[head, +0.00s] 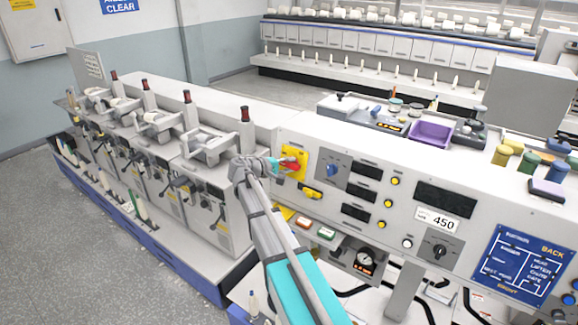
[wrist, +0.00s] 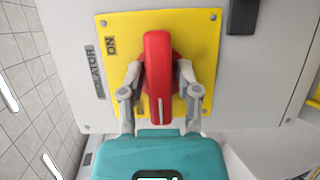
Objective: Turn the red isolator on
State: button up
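The red isolator (wrist: 158,75) is a rotary handle on a yellow plate (wrist: 205,35). It also shows on the machine's front panel in the head view (head: 292,161). In the wrist view the handle stands upright in the picture, with a white mark at its lower end. An ON label (wrist: 110,45) is beside its upper end, off to the left, and the handle does not point at it. My gripper (wrist: 160,77) has a finger on each side of the handle, tips angled inward against it, and appears shut on it. In the head view my gripper (head: 276,166) partly hides the plate.
A yellow handle (head: 312,193) and push buttons (head: 326,232) are below. Bobbin spindles (head: 245,128) stand to the left. A purple tray (head: 431,133) is on top.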

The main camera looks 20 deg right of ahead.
grip_shut()
jog(key=shift+m, duration=0.3)
jog(key=m+y+p, duration=0.1)
jog(key=m+p, duration=0.1)
jog(key=shift+r+m, duration=0.15)
jog(key=shift+m, duration=0.25)
jog(key=m+y+p, duration=0.1)
jog(key=m+p, duration=0.1)
jog(key=m, duration=0.1)
jog(key=shift+s+y, duration=0.15)
jog(key=shift+y, duration=0.25)
jog(key=m+t+y+p, duration=0.1)
jog(key=m+y+p, duration=0.1)
jog(key=m, duration=0.3)
jog(key=m+t+y, duration=0.1)
jog(key=m+t, duration=0.1)
jog(key=m, duration=0.1)
jog(key=shift+f+y+p, duration=0.25)
jog(key=shift+y+p, duration=0.05)
jog(key=shift+p, duration=0.05)
